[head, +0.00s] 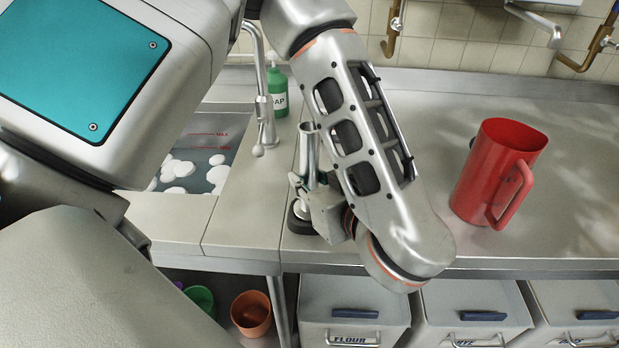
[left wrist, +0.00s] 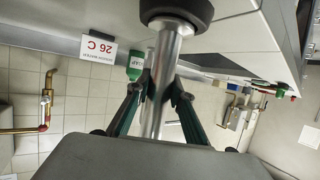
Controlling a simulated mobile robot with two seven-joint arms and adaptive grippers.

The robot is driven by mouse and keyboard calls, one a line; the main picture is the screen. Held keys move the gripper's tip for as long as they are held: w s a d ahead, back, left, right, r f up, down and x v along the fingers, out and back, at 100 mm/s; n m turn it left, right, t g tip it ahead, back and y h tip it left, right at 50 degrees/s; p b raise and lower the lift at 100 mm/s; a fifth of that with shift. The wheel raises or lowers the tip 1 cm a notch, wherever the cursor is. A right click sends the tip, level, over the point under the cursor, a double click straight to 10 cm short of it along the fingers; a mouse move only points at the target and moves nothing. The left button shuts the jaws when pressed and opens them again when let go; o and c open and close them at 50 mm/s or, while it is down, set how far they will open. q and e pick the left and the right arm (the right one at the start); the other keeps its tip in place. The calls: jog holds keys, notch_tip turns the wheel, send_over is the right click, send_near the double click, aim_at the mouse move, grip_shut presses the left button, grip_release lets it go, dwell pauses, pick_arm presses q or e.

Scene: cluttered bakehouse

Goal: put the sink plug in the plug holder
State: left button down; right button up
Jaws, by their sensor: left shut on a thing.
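The sink plug (head: 309,148) is a shiny metal tube with a black foot at its lower end. My left gripper (head: 316,194) is shut on the tube, partly hidden behind my forearm. In the left wrist view, the gripper (left wrist: 161,88) has a finger on each side of the tube (left wrist: 165,62), and the black foot (left wrist: 176,11) is beyond the fingertips. The tube looks close to upright, with its foot at the worktop by the sink's right side. I cannot tell whether it touches the steel. I cannot make out a separate plug holder. My right gripper is not in view.
The sink (head: 215,165) holds water with white foam, left of the plug. A tap (head: 264,100) and a green soap bottle (head: 278,92) stand behind. A red jug (head: 497,175) stands on the right worktop (head: 570,225). Labelled bins (head: 355,300) are below.

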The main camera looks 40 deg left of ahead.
aim_at(313, 182)
pick_arm(q)
jog(key=c, duration=1.8)
grip_release()
jog(key=shift+s+d+r, duration=0.1)
jog(key=shift+d+r, duration=0.1)
jog(key=v, duration=0.7)
